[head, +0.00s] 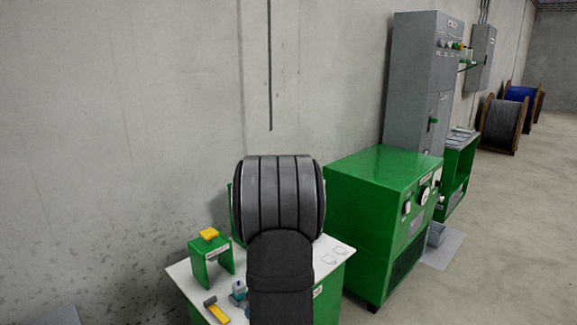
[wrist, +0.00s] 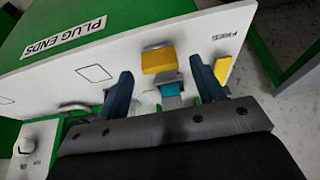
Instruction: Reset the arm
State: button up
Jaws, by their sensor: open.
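My gripper (wrist: 160,68) shows in the wrist view with its two dark blue fingers spread apart, open, above the white tabletop (wrist: 35,95). A yellow block (wrist: 158,60) and a small teal-and-grey part (wrist: 171,90) show between and beyond the fingers. I cannot tell how far below the fingers they are, and nothing is visibly held.
A green machine (head: 370,220) stands to the right, before a grey cabinet (head: 418,90). The concrete wall (head: 110,120) is behind.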

jog(key=shift+x, duration=1)
jog(key=v, duration=1.8)
jog(key=x, duration=1.7)
jog(key=shift+f, duration=0.25)
jog(key=w+a, duration=1)
jog(key=shift+w+a+f, duration=0.2)
jog(key=shift+f, duration=0.05)
jog(key=v, duration=1.6)
jog(key=shift+r, duration=0.45)
